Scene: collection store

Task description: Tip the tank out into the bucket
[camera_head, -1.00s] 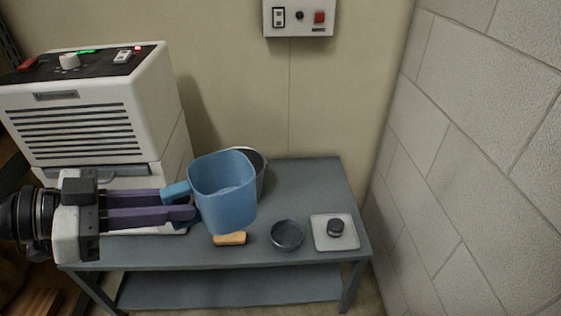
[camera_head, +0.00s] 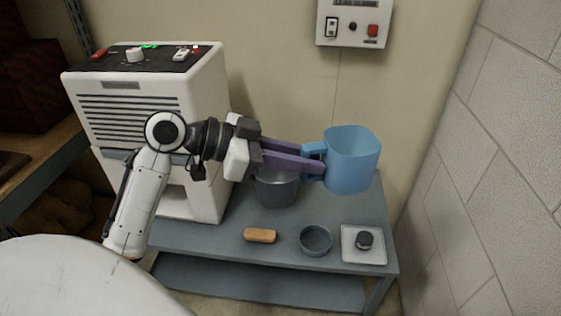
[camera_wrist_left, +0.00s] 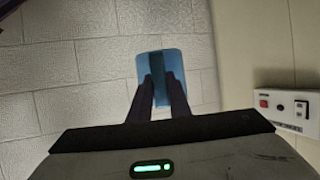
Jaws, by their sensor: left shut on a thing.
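The tank is a blue, open-topped, jug-like container (camera_head: 351,162) with a handle on its left side. My left gripper (camera_head: 318,162) is shut on that handle and holds the tank upright, or nearly so, above the right part of the bench. The tank also shows in the left wrist view (camera_wrist_left: 148,66), beyond the fingers (camera_wrist_left: 160,88). The grey bucket (camera_head: 277,190) stands on the bench to the left of the tank, partly hidden behind the gripper fingers. The tank's contents cannot be seen now. My right gripper is not in view.
A white dehumidifier-like machine (camera_head: 150,110) stands at the bench's left. On the grey bench (camera_head: 290,222) are an orange-brown block (camera_head: 260,235), a dark bowl (camera_head: 316,240) and a white plate with a black knob (camera_head: 362,244). A wall control box (camera_head: 353,22) hangs behind; a block wall closes the right.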

